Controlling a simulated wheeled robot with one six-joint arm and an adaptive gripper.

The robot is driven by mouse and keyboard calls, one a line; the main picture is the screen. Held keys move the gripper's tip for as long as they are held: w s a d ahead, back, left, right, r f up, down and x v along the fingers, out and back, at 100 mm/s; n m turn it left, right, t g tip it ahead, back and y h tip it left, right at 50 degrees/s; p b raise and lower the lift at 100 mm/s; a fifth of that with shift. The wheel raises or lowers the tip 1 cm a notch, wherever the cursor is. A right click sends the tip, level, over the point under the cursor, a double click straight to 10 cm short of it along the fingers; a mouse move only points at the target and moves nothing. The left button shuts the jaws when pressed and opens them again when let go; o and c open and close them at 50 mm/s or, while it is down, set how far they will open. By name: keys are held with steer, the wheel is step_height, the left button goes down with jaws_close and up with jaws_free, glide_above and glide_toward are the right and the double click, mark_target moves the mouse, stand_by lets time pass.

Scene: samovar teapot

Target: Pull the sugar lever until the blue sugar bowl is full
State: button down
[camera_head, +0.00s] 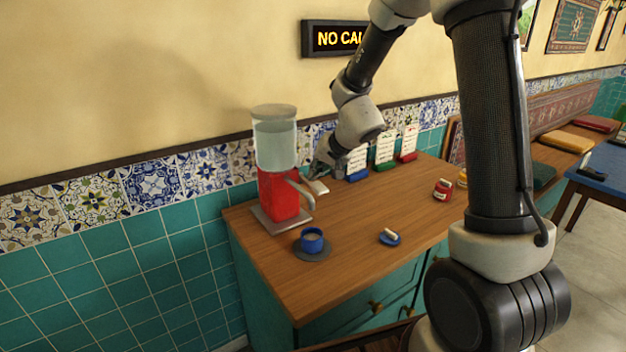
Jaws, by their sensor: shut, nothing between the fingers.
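The sugar dispenser (279,195) stands at the left end of the wooden counter, with a red body and a clear upper container. Its lever (299,186) sticks out from the right side of the red body. The blue sugar bowl (312,238) sits on a dark round saucer (313,252) in front of the dispenser, apart from it; how full it is cannot be made out. My gripper (318,179) is shut and empty, close beside the lever. Whether it touches the lever cannot be told.
A small blue dish (389,240) with a white piece on it lies right of the bowl. A red jar (442,190) stands farther right. Several cards in coloured holders (384,152) stand along the wall behind my gripper. The counter's middle (370,210) is clear.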

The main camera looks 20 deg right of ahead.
steer(key=shift+f, duration=0.9)
stand_by(0.5)
steer(key=shift+w+r, duration=0.1)
steer(key=shift+r, duration=1.8)
steer(key=shift+r, duration=0.1)
steer(key=r, duration=0.4)
steer(key=shift+w+a+r, duration=0.1)
steer(key=shift+w+r, duration=0.1)
steer(key=shift+r, duration=0.2)
